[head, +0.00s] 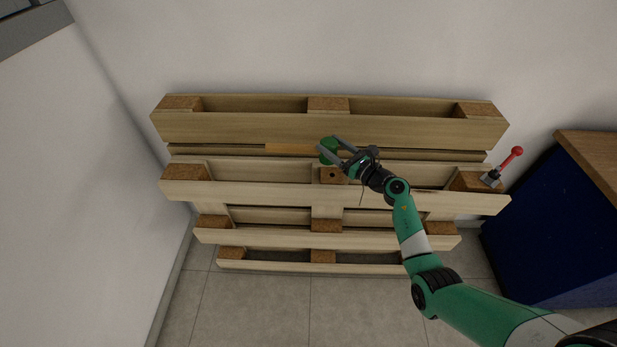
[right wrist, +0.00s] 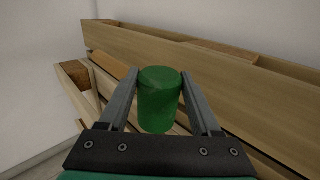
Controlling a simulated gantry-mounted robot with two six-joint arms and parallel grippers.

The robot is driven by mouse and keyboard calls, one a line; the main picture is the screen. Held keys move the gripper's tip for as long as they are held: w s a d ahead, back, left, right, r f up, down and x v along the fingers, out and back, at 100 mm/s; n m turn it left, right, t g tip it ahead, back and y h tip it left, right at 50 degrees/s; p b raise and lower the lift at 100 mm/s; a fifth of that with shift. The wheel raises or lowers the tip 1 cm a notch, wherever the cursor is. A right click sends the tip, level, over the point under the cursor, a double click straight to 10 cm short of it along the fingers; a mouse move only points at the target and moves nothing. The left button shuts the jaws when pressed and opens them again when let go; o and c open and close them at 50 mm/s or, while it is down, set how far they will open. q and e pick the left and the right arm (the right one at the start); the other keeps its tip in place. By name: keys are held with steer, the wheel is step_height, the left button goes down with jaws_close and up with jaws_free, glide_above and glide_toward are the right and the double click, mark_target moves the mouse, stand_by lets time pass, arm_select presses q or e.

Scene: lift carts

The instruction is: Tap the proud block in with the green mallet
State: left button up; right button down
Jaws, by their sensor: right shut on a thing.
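The green mallet has a green head (head: 328,150) and a pale wooden handle (head: 290,148) that points left along the pallet stack. My right gripper (head: 335,150) is shut on the mallet head. A brown block (head: 331,175) with a dark hole sits in the middle of the second pallet row, just below the mallet head. How far it stands out is hard to tell. My left gripper is not in view.
Wooden pallets (head: 250,190) stand stacked against the white wall. A lever with a red ball (head: 517,151) is at their right end. A blue cabinet (head: 545,225) with a wooden top stands at the right. The tiled floor (head: 270,300) in front is clear.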

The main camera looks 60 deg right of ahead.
steer(key=shift+s+d+r, duration=0.15)
steer(key=shift+s+d, duration=0.15)
steer(key=shift+d, duration=0.2)
steer(key=shift+s+d+r, duration=0.15)
steer(key=shift+s+d, duration=0.15)
steer(key=shift+d, duration=0.15)
steer(key=shift+f+b, duration=2.25)
steer(key=shift+f, duration=0.4)
steer(key=shift+f+b, duration=0.5)
steer(key=shift+f, duration=0.25)
